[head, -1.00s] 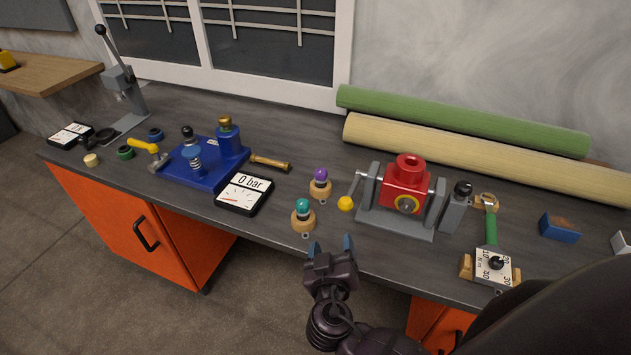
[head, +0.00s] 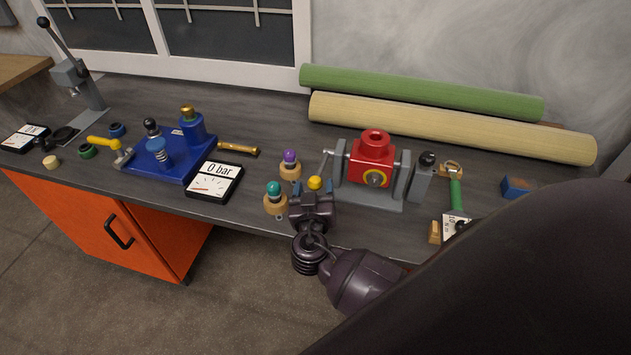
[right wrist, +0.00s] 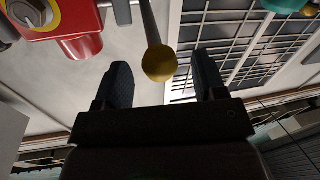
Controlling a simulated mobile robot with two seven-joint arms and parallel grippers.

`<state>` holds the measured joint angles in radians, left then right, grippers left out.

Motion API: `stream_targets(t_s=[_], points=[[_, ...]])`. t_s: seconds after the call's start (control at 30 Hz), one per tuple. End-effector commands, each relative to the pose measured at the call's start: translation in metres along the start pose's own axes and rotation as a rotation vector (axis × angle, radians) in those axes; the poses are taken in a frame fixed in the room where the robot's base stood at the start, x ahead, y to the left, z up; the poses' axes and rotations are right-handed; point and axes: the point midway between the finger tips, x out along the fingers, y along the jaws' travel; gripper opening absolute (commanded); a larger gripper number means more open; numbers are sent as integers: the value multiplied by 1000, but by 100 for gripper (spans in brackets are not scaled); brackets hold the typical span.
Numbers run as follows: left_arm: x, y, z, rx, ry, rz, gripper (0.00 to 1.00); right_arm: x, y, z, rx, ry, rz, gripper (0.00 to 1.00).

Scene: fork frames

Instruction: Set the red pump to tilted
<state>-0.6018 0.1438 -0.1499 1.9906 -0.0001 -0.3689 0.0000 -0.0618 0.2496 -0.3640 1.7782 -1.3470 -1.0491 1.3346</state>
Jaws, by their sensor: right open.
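The red pump (head: 372,160) sits between two grey uprights of a grey stand (head: 366,200) on the bench. A crank with a yellow ball knob (head: 315,183) comes off its left side. In the right wrist view the red pump (right wrist: 70,30) is at the upper left and the yellow knob (right wrist: 159,63) lies between my two fingers. My right gripper (head: 313,188) is open at the knob, one finger on each side. In the wrist view a gap shows between each finger and the knob. The left gripper is out of view.
Purple-topped (head: 290,165) and teal-topped (head: 275,198) pieces stand close left of my right gripper. A blue pump (head: 165,155) and a 0 bar gauge (head: 215,182) are farther left. Green (head: 420,92) and cream (head: 450,128) rolls lie behind. My dark arm covers the lower right.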

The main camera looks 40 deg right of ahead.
Motion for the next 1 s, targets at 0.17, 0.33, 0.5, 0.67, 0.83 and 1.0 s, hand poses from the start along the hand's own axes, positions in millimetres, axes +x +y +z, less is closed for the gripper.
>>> stream_targets(t_s=[0.17, 0.33, 0.5, 0.67, 0.83, 1.0], points=[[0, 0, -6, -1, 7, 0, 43, 15, 0, -1, 0, 0, 1, 64], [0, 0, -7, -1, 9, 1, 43, 19, 0, 0, 1, 0, 1, 64], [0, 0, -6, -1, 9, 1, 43, 19, 0, 0, 0, -1, 0, 64], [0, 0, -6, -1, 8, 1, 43, 19, 0, 0, 0, -1, 0, 44], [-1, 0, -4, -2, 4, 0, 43, 19, 0, 0, 0, -1, 0, 18], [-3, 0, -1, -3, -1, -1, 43, 19, 0, 0, 0, -1, 0, 0]])
